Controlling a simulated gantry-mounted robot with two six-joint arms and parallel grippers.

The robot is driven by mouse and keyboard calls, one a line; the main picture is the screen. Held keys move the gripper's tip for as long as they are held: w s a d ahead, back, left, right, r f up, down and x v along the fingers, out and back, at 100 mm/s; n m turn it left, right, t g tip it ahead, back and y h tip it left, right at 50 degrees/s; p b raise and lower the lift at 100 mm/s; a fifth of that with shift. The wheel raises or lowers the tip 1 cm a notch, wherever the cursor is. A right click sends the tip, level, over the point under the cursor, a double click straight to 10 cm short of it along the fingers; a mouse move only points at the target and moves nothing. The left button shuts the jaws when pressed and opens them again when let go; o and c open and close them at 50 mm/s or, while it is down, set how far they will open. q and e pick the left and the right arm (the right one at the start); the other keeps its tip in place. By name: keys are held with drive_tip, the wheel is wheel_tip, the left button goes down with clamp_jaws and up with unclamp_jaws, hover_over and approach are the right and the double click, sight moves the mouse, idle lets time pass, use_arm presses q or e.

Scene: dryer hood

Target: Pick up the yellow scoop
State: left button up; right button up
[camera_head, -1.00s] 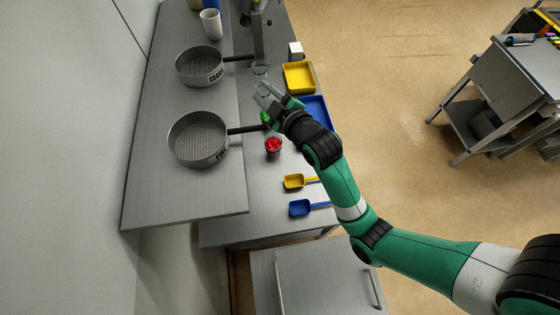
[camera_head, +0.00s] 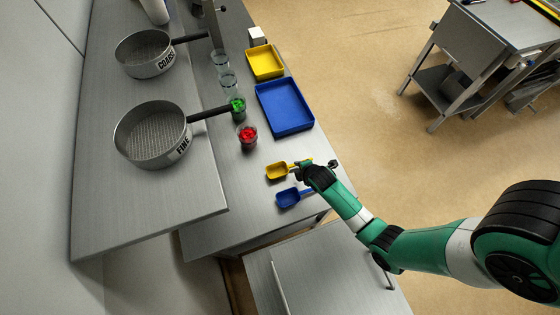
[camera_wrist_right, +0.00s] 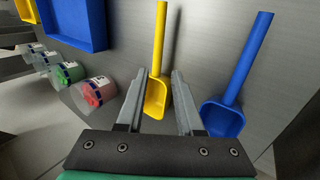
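The yellow scoop (camera_head: 279,171) lies on the grey bench near its right edge, its handle partly hidden by my right gripper (camera_head: 304,165). In the right wrist view the yellow scoop (camera_wrist_right: 158,92) shows whole, with its handle pointing up and its bowl between the two fingers. My right gripper (camera_wrist_right: 156,98) is open there, its fingers apart on either side of the bowl. I cannot tell whether a finger touches it. My left gripper is not in view.
A blue scoop (camera_head: 289,198) lies just beside the yellow one. Beakers with red (camera_head: 247,138) and green (camera_head: 237,108) contents stand farther back, near a blue tray (camera_head: 288,128) and a yellow tray (camera_head: 281,61). Two sieves, fine (camera_head: 127,151) and coarse (camera_head: 128,60), are on the left.

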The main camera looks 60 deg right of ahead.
sight(294, 166)
drive_tip(key=shift+w+d+f, duration=0.25)
drive_tip(key=shift+f, duration=0.3)
drive_tip(key=b+x, duration=0.2)
drive_tip(key=x, duration=0.2)
drive_tip(key=shift+w, duration=0.2)
drive_tip(key=shift+w+d+f+b, duration=0.2)
drive_tip(key=shift+w+f+b, duration=0.05)
drive_tip(key=shift+f+b, duration=0.1)
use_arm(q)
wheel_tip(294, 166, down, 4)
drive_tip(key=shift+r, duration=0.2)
use_arm(e)
clamp_jaws()
